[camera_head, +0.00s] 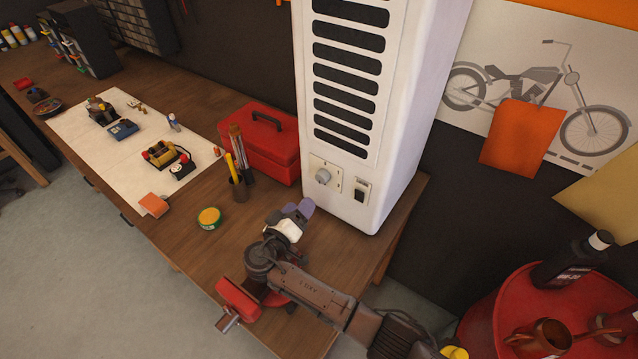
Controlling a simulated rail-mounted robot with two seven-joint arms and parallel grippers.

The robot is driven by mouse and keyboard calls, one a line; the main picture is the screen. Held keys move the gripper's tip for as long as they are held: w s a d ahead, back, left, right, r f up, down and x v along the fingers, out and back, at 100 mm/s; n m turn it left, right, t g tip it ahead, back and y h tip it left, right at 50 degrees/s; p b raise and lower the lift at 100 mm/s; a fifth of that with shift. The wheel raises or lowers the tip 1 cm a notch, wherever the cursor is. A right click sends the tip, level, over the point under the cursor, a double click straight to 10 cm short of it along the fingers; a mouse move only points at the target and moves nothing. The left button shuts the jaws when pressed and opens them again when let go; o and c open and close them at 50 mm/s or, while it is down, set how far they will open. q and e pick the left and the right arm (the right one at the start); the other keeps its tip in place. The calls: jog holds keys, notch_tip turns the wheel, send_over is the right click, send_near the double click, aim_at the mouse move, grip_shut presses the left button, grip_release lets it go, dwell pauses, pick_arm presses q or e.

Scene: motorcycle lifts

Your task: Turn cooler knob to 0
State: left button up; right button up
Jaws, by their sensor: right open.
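The cooler (335,205) is a tall white unit with dark slots, standing on the workbench. Its knob (322,176) is small, round and grey, on a beige plate low on the front face. The mark the knob points at is too small to read. My right gripper (299,208) is open, below and a little left of the knob, in front of the cooler and apart from the knob. Nothing shows between its fingers. My left gripper is not in view.
A dark switch (361,192) sits right of the knob. A red toolbox (268,148) and a tool holder (239,188) stand left of the cooler. A green-rimmed tin (209,218) lies nearer. A red vise (238,297) is by the bench's front edge, beside my right arm.

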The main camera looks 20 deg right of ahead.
aim_at(320, 179)
jog(key=p+x, duration=0.1)
jog(key=x, duration=0.9)
jog(key=shift+w+d, duration=0.15)
jog(key=shift+d, duration=0.05)
jog(key=shift+c, duration=0.5)
jog(key=c, duration=0.8)
